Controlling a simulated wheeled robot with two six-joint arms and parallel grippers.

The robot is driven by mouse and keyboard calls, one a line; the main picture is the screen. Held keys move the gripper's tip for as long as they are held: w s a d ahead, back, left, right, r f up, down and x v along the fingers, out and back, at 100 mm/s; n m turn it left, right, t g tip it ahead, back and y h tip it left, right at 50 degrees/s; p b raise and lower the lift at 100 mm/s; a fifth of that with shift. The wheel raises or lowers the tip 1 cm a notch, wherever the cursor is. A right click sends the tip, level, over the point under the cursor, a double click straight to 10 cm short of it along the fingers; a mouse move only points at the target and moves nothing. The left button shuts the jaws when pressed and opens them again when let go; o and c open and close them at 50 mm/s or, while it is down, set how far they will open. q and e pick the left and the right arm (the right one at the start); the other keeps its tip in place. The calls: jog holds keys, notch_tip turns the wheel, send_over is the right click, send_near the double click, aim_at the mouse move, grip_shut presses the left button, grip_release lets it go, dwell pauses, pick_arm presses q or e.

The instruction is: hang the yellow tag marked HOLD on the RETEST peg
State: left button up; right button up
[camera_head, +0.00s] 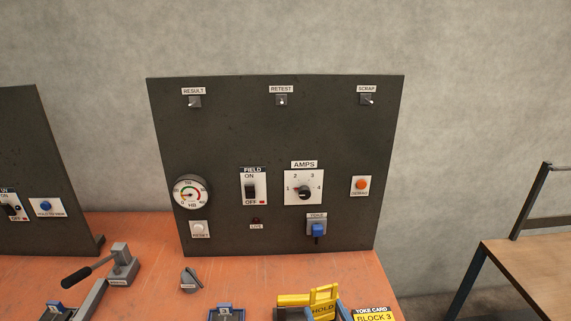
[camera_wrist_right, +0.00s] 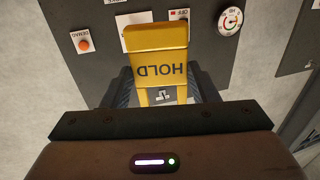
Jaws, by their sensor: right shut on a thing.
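The yellow tag marked HOLD (camera_head: 323,306) is at the bottom edge of the head view, in front of the dark panel. In the right wrist view the tag (camera_wrist_right: 158,57) stands between the fingers of my right gripper (camera_wrist_right: 163,86), its lettering upside down. That gripper is shut on it. The RETEST peg (camera_head: 281,101) is at the panel's top middle, under its white label, and looks bare. The tag is well below it. My left gripper is not in view.
The RESULT peg (camera_head: 194,102) and SCRAP peg (camera_head: 367,99) flank the RETEST peg. The panel (camera_head: 230,140) also carries a gauge (camera_head: 192,192), a FIELD switch (camera_head: 251,190) and an AMPS knob (camera_head: 304,190). A yellow yoke card (camera_head: 373,315) lies on the orange bench (camera_head: 150,235).

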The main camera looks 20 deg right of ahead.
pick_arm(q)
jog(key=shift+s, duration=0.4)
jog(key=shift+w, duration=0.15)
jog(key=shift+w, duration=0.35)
